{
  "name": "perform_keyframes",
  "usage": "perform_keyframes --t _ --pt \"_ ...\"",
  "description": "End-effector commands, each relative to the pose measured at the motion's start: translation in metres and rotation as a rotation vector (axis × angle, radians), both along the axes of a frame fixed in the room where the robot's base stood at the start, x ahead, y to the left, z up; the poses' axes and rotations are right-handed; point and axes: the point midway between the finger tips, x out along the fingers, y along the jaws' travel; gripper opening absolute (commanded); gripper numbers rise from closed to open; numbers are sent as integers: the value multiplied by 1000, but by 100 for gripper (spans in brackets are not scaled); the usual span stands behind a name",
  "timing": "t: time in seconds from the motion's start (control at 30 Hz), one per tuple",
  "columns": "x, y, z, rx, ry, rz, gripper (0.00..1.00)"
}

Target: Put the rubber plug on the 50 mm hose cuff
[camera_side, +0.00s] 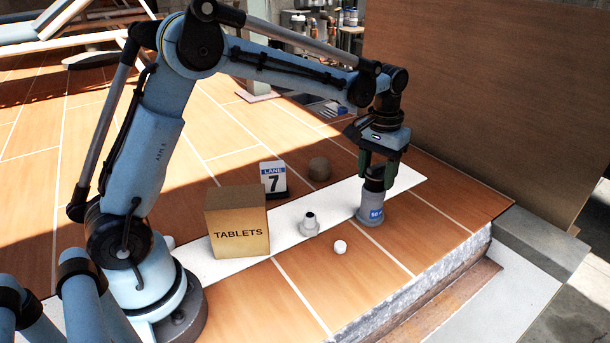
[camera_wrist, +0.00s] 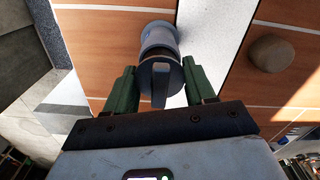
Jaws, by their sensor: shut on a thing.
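The rubber plug (camera_side: 375,183) is dark and round, and a grey upright tab on it (camera_wrist: 160,84) shows in the wrist view. My gripper (camera_side: 377,170) points down with its green fingers shut on the plug; in the wrist view the fingers (camera_wrist: 160,88) flank it. The 50 mm hose cuff (camera_side: 370,208) is a grey-blue upright cylinder with a blue label, standing on the white strip right under the plug. It also shows beyond the plug in the wrist view (camera_wrist: 158,34). Plug and cuff look in line and touching or nearly so; how deep the plug sits is hidden.
Further left are a TABLETS box (camera_side: 238,225) and a lane 7 sign (camera_side: 273,178). A brown rounded object (camera_side: 319,168) lies behind. The deck's stone edge (camera_side: 440,275) is in front.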

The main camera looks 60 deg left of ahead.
Motion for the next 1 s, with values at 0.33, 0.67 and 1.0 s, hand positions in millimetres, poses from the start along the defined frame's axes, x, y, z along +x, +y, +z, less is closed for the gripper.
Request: perform_keyframes --t 0.33,0.67,1.0 --pt "0 0 -1 0 0 0 80" --pt "0 0 12 0 0 0 80" --pt "0 0 72 0 0 0 80"
